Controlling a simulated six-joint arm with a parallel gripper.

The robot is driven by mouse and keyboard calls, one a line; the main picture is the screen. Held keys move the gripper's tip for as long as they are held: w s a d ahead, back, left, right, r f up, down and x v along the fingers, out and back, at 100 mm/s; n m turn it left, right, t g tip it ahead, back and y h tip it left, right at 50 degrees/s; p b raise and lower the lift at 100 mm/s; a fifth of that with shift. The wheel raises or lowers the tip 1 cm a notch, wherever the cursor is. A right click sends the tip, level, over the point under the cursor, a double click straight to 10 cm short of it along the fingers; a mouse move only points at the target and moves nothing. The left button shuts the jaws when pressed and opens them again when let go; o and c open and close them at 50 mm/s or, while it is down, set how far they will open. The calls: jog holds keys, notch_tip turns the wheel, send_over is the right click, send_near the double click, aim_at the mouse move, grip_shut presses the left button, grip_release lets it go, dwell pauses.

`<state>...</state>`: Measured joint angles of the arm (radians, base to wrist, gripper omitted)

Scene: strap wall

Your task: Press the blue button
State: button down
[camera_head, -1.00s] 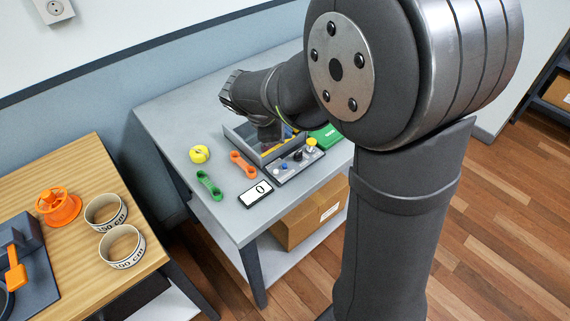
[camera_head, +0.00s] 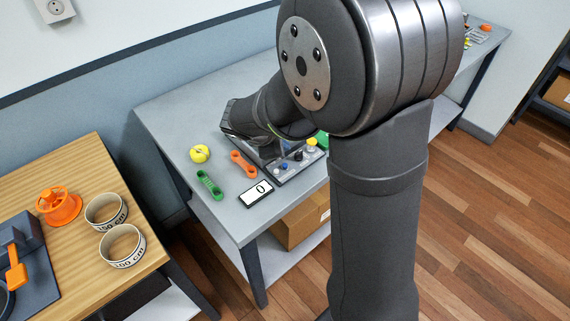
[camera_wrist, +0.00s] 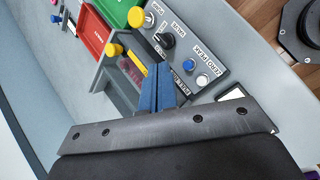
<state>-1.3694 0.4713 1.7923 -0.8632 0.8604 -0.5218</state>
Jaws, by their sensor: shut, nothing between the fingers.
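The blue button (camera_wrist: 188,63) is a small round cap on a grey control panel (camera_wrist: 212,66) in the wrist view. It sits between a black knob (camera_wrist: 165,40) and a white button (camera_wrist: 202,79). In the head view the blue button (camera_head: 284,167) is a small dot on the panel beside my wrist. My gripper (camera_wrist: 160,72) is shut and empty, its blue fingertips together. In the wrist view the tips appear left of the blue button, close to the panel's edge, with a gap in the picture between them. Their height above the panel is unclear.
A yellow knob (camera_wrist: 137,17) stands at the panel's far end. A grey tray (camera_wrist: 112,82) lies beside the panel.

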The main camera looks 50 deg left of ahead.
aim_at(283, 166)
jog(key=shift+f, duration=2.2)
jog(key=shift+f, duration=0.45)
jog(key=shift+f, duration=0.4)
dwell(0.8)
jog(key=shift+r, duration=0.85)
jog(key=shift+r, duration=2.5)
jog(key=shift+f, duration=0.1)
